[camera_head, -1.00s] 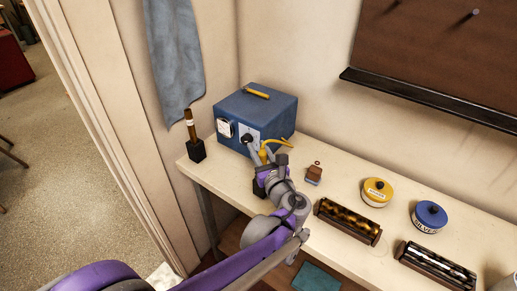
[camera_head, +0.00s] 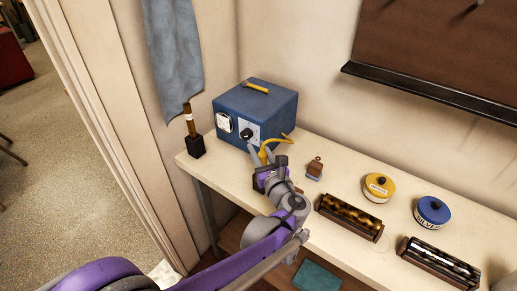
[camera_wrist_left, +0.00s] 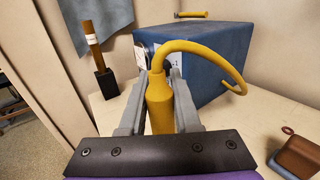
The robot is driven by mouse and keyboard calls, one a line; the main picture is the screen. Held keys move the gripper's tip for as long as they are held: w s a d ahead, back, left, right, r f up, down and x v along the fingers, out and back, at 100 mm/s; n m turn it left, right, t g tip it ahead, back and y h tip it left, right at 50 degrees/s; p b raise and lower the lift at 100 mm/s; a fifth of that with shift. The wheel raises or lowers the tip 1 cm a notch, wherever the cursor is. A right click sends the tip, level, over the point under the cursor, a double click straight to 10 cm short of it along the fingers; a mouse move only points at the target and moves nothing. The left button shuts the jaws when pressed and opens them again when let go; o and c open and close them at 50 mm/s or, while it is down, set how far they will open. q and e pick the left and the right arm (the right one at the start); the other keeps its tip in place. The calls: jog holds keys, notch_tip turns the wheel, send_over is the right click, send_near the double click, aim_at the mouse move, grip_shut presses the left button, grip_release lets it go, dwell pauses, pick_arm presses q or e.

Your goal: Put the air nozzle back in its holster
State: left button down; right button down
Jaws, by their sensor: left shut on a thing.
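The yellow air nozzle (camera_head: 265,154) has a thin curved tube. My left gripper (camera_head: 260,152) is shut on its thick body, just in front of the blue box (camera_head: 273,110). In the left wrist view the nozzle (camera_wrist_left: 159,108) stands upright between the two fingers of my left gripper (camera_wrist_left: 160,82). Its tube arches over to the right, in front of the blue box (camera_wrist_left: 205,60). I cannot pick out a holster for certain. A black block (camera_head: 196,147) at the table's left end holds a brown stick. My right gripper is not in view.
A small brown block (camera_head: 315,170), a yellow tin (camera_head: 379,188), a blue tin (camera_head: 432,212) and two dark trays (camera_head: 318,207) (camera_head: 403,250) stand on the pale table (camera_head: 345,176) to the right. A grey cloth (camera_head: 177,60) hangs above the black block.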

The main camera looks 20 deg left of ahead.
pick_arm(q)
jog(key=shift+f+b, duration=1.25)
jog(key=shift+f, duration=0.55)
jog(key=c, duration=0.5)
grip_release()
jog(key=shift+c, duration=0.2)
jog(key=v, duration=1.1)
jog(key=shift+w, duration=0.1)
